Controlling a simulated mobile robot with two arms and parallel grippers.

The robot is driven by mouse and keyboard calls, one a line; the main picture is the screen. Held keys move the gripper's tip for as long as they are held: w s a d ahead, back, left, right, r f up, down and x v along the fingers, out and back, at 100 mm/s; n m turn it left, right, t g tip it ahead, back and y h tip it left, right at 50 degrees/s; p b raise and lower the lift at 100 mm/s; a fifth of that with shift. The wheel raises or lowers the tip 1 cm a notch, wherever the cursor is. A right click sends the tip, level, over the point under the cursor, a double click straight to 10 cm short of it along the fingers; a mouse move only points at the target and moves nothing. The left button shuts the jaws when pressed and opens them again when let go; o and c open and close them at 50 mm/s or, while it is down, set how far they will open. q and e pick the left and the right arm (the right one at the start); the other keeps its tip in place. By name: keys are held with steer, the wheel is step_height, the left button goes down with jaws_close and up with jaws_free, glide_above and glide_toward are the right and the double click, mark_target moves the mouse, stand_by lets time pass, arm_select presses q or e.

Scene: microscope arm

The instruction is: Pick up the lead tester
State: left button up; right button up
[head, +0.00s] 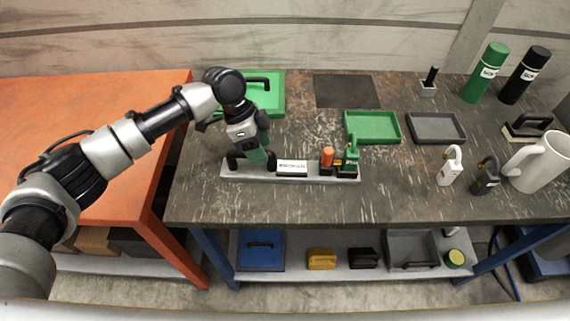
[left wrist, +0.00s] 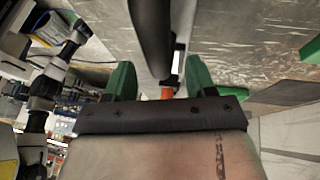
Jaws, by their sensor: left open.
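A long grey rack (head: 318,178) lies on the dark worktable. At its left end stands a black handled tool (head: 233,161), largely hidden by my gripper; it may be the lead tester, but no readable label confirms it. My left gripper (head: 262,158) points down over this end with its green fingers apart. In the left wrist view the open fingers (left wrist: 161,82) stand either side of a long black shape (left wrist: 152,38). I cannot tell whether they touch it. An orange-topped piece (head: 327,157) and a green piece (head: 352,152) stand at the rack's right end.
A white label block (head: 292,167) sits mid-rack. Behind are a green case (head: 267,112), a green tray (head: 393,137) and a grey tray (head: 464,139). Small padlock-like items (head: 449,177), a white mug (head: 541,165) and bottles (head: 475,90) stand right. Front centre-right is clear.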

arm_select(q)
steer(key=shift+x, duration=0.9)
steer(key=shift+f, duration=0.15)
steer(key=c, duration=1)
jaws_close()
arm_select(e)
steer(key=shift+s+r, duration=0.2)
steer(key=shift+s, duration=0.3)
arm_select(q)
steer(key=shift+s+f, duration=0.1)
steer(key=shift+s, duration=0.05)
arm_select(e)
steer(key=shift+w, duration=0.15)
arm_select(q)
steer(key=shift+d, duration=0.1)
